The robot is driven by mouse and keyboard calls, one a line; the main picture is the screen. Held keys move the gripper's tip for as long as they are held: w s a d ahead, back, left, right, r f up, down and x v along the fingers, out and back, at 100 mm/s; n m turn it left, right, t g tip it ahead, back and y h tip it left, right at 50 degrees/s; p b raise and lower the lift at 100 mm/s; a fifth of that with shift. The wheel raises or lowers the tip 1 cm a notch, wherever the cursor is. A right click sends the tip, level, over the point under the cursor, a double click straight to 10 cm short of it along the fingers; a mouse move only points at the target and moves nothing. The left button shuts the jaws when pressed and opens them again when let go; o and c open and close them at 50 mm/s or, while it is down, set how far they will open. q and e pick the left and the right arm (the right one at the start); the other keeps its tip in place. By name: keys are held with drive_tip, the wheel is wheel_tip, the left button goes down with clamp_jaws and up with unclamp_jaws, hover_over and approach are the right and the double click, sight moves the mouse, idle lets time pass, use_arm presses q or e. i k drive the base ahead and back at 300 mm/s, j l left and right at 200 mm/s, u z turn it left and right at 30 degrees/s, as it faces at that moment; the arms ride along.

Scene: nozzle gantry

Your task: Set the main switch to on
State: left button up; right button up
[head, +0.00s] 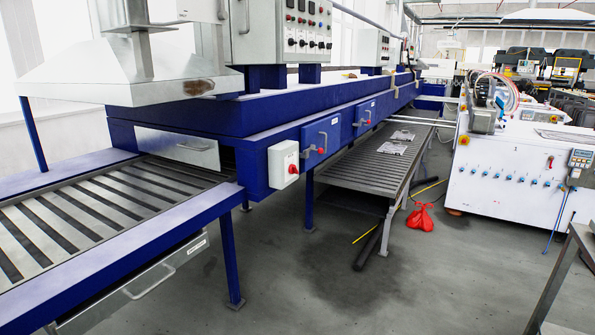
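No label that reads as main switch can be made out, so I cannot tell which control it is. A white switch box (284,165) with a red knob is mounted on the side of the blue machine, facing the aisle. A red rotary switch (550,161) also sits on the front of the white machine at right, above a row of blue knobs. The on or off position of either is too small to tell. Neither of my grippers is in view.
The blue conveyor machine (330,125) fills the left and middle. A grey slatted table (375,165) stands beside it. A red bag (420,218), a dark tube (368,250) and cables lie on the floor. A metal table edge (575,250) is at lower right. The grey floor between is otherwise open.

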sight(293, 169)
drive_tip(key=i+l+u, duration=0.1)
drive_tip(key=i+l, duration=0.5)
drive_tip(key=i, duration=0.2)
drive_tip(key=i+l+u, duration=0.1)
drive_tip(key=i+l, duration=0.55)
drive_tip(key=i, duration=0.15)
